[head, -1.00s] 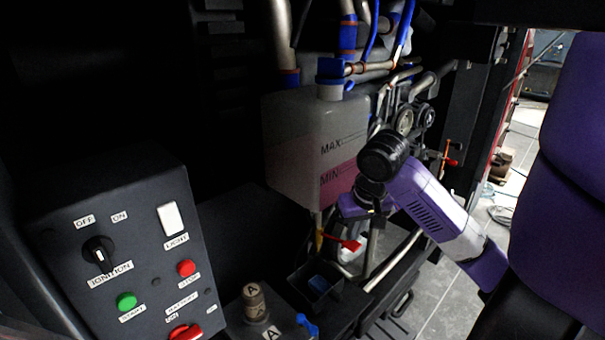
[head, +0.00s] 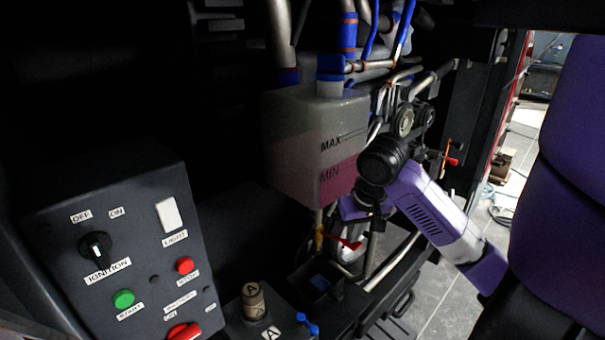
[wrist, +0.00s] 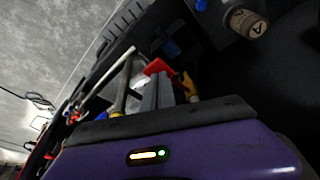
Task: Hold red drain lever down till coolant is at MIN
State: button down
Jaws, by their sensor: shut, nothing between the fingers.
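The translucent coolant tank (head: 300,135) hangs in the middle of the head view, marked MAX and MIN. Its pink coolant (head: 345,172) has its surface between the marks, a little above MIN. The red drain lever (head: 347,243) is below the tank; it also shows in the wrist view (wrist: 157,67). My gripper (head: 349,232) is shut and empty, pointing down just above the lever. In the wrist view my fingertips (wrist: 158,82) are close beside the red lever; whether they touch it I cannot tell.
A control panel (head: 120,240) with ignition knob and buttons stands at left. A dark tray (head: 325,288) and a brown cylinder marked A (head: 253,300) lie below. Pipes and hoses (head: 380,70) crowd above the tank. An orange-red handle (head: 452,160) is at right.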

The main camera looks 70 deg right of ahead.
jog(key=shift+f+b, duration=1.15)
jog(key=shift+f, duration=0.4)
dwell(4.5)
notch_tip(320, 180, up, 8)
jog(key=p, duration=0.8)
jog(key=shift+r+p, duration=0.15)
jog(key=shift+p, duration=0.25)
